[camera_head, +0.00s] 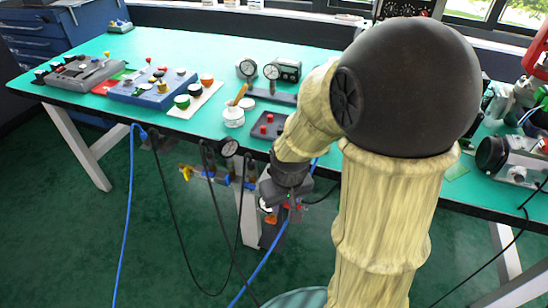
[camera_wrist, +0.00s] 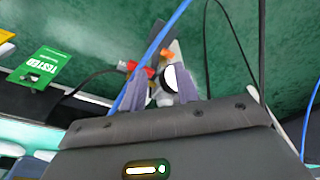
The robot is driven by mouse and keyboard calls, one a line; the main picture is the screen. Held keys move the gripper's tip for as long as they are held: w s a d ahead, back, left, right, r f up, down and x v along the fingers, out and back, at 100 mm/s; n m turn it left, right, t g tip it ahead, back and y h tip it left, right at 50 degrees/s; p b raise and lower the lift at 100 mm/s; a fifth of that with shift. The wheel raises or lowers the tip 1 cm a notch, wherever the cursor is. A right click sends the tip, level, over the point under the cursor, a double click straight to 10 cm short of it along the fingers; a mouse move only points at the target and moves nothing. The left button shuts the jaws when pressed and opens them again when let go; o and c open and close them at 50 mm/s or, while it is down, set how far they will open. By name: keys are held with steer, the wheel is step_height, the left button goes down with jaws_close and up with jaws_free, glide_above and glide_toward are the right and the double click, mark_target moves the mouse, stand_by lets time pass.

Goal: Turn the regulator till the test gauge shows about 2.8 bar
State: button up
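My gripper (camera_wrist: 160,84) points down at the front edge of the bench; in the head view (camera_head: 280,195) my arm partly hides it. In the wrist view its two fingers stand apart. A round white face with a black rim (camera_wrist: 171,78), perhaps a small gauge on the regulator, shows between and just beyond them; I cannot tell whether they touch anything. Red (camera_wrist: 133,67) and orange (camera_wrist: 166,49) fittings lie close by. A round dial gauge (camera_head: 228,147) sits at the bench edge left of my gripper. Its needle is too small to read, and which dial is the test gauge is unclear.
Blue and black hoses (camera_head: 129,210) hang from the bench edge around my gripper. A yellow-handled fitting (camera_head: 187,172) is to the left. On the green bench (camera_head: 165,48) stand two gauges (camera_head: 258,70), a white pot (camera_head: 233,117) and a dark box with red knobs (camera_head: 268,126).

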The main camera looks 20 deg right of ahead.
steer(key=w+r+n+g+p, duration=0.15)
steer(key=w+r+p, duration=0.35)
steer(key=r+p, duration=0.5)
steer(key=w+r+n+g+p, duration=0.15)
steer(key=w+r+p, duration=0.45)
steer(key=p, duration=0.6)
steer(key=shift+t, duration=0.5)
steer(key=f, duration=1)
steer(key=s+f, duration=0.1)
steer(key=f, duration=0.5)
steer(key=shift+d+p, duration=0.1)
steer(key=shift+p, duration=0.2)
steer(key=shift+c, duration=0.2)
jaws_close()
